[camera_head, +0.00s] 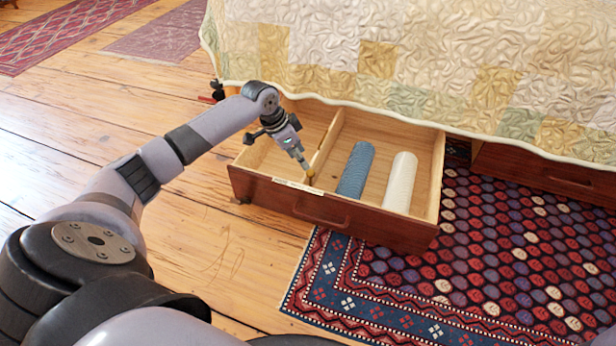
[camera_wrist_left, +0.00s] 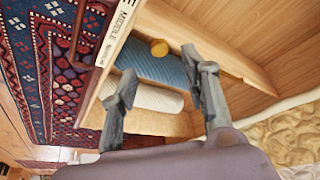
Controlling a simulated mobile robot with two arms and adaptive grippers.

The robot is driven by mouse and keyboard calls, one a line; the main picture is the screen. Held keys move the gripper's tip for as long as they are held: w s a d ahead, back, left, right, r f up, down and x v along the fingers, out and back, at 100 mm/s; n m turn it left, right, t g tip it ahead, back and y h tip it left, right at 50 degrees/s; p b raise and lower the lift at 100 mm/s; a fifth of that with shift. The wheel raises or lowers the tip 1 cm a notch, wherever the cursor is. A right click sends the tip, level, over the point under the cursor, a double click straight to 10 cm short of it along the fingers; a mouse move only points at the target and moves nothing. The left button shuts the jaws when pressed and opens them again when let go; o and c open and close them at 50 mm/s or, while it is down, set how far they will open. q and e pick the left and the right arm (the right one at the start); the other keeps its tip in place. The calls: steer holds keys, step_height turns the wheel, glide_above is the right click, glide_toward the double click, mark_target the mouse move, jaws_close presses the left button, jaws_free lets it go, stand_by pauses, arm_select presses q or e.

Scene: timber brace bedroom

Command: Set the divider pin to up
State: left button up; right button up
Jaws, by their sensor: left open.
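The divider pin is a small round brass-coloured knob (camera_wrist_left: 159,47) near the front end of the wooden divider (camera_wrist_left: 185,32) in the left wrist view. In the head view the pin (camera_head: 310,177) is small and partly covered by my gripper; whether it is up or down I cannot tell. The divider (camera_head: 327,142) runs front to back inside the open drawer (camera_head: 345,222). My left gripper (camera_head: 305,167) points down close above the pin. In the wrist view its open fingers (camera_wrist_left: 160,60) stand on either side of the pin's line, with nothing between them. My right gripper is not in view.
A blue roll (camera_head: 356,170) and a white roll (camera_head: 400,182) lie in the drawer right of the divider. A label strip (camera_wrist_left: 114,36) reading "MIDDLE" is on the drawer's front edge. The quilted bed (camera_head: 430,60) overhangs the back. A patterned rug (camera_head: 480,260) lies at the right.

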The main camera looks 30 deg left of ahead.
mark_target(310, 173)
arm_select(q)
steer(key=b+x, duration=0.3)
steer(key=x, duration=0.4)
steer(key=shift+b, duration=0.4)
steer(key=shift+c, duration=0.3)
steer(key=shift+d, duration=0.1)
jaws_close()
steer(key=shift+s, duration=0.1)
